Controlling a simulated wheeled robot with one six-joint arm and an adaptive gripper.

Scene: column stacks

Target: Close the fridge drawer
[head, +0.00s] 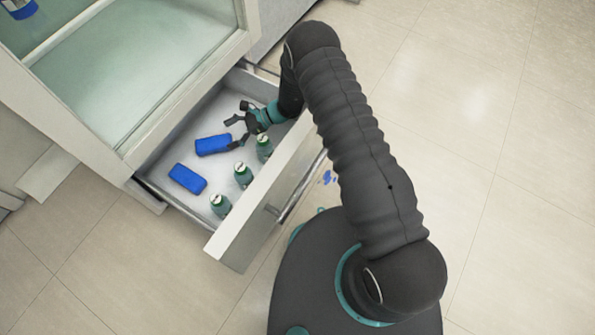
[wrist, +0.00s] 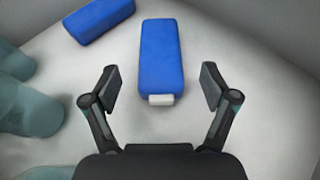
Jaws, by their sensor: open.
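The fridge drawer (head: 258,203) is pulled out below the fridge body, its front panel standing well away from the cabinet. A long bar handle (head: 300,187) is on the outer face of its front. My gripper (head: 236,133) is inside the drawer, over its far part. In the wrist view, the two fingers of my gripper (wrist: 160,88) are spread apart. A blue block with a white end (wrist: 161,58) lies on the drawer floor just ahead of and between the fingers, with gaps on both sides. It also shows in the head view (head: 213,145).
A second blue block (head: 187,179) lies nearer the left in the drawer. Several green bottles (head: 243,174) stand along the drawer front. The fridge's glass compartment (head: 140,75) is above. Tiled floor (head: 480,120) is clear at right. Small blue marks (head: 328,177) show beyond the handle.

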